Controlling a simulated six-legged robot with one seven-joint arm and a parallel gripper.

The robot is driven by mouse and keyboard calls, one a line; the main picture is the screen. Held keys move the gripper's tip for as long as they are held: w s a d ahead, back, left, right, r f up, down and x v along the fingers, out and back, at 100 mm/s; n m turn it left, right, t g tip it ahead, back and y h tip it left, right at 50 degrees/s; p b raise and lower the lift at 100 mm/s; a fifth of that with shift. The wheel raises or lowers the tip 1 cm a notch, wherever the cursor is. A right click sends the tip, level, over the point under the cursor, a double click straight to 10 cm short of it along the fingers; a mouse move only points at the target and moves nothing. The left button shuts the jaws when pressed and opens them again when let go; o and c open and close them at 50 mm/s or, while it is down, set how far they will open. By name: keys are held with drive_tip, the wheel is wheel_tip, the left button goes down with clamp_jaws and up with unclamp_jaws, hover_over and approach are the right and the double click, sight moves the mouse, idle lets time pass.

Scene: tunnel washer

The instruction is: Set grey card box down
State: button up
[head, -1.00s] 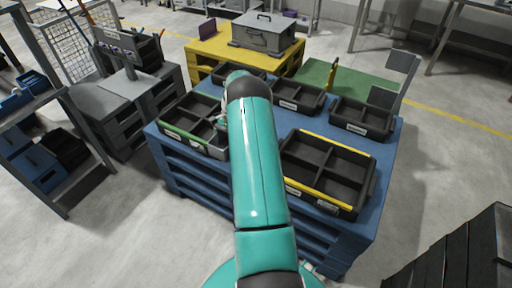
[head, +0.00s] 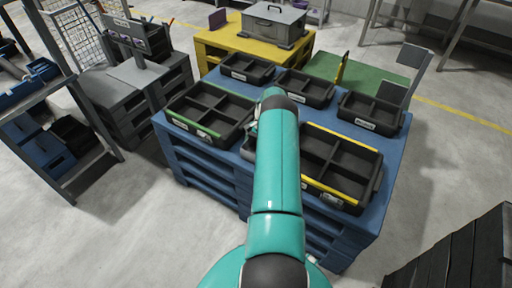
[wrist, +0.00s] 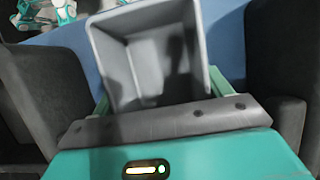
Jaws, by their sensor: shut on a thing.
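In the wrist view, a grey open-topped card box (wrist: 150,62) is in front of my gripper (wrist: 162,95), which is shut on it. I look into the box's hollow; it appears empty, with a shadow inside. A blue surface shows behind it. In the head view, my teal arm reaches over the blue pallet stand and hides most of the gripper; a small part shows beside the arm's far end. The box cannot be made out there.
The blue stand (head: 222,178) carries several black divided trays, including a green-edged tray (head: 195,127) at left and a yellow-edged tray (head: 345,194) at right. A yellow pallet (head: 222,45) with a grey case (head: 272,24) stands behind. Dark blurred shapes flank the wrist view.

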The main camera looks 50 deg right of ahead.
drive_tip(key=shift+r, duration=0.1)
drive_tip(key=o, duration=1.1)
drive_tip(key=v, duration=1.2)
